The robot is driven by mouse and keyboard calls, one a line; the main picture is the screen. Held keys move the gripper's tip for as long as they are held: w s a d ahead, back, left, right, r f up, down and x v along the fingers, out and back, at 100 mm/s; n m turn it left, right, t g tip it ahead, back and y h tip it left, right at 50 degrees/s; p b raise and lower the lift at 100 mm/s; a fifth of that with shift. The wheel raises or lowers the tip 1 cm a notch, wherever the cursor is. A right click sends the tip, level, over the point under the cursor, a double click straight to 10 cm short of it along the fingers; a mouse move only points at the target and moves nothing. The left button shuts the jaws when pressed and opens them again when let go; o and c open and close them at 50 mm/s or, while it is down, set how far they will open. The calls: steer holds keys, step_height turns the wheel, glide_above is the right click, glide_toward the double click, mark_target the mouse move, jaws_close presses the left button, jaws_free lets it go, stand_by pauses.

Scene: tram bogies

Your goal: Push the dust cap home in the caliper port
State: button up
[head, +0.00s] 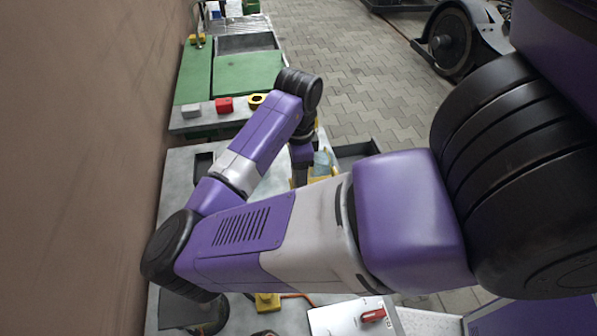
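My arm reaches across the picture and covers much of the grey workbench (180,165). Its end points down near the bench's far right part, where my gripper (300,176) shows only as a small dark shape beside yellow parts (319,177). I cannot tell whether it is open or shut, or whether it holds anything. I cannot make out the dust cap or the caliper port; they may be hidden behind the arm or too small to tell. A pale bluish, see-through item (323,160) stands just right of the gripper.
A white block (191,110), a red block (224,105) and a yellow piece with a dark hole (257,100) sit beyond the bench, near green surfaces (245,75). Nearer are a yellow block (267,302) and a grey case with a red part (373,315). A brown wall (80,150) bounds the left.

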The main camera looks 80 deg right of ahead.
steer(key=shift+r, duration=0.1)
step_height(320, 180, up, 8)
steer(key=shift+f, duration=0.2)
stand_by(0.4)
stand_by(0.4)
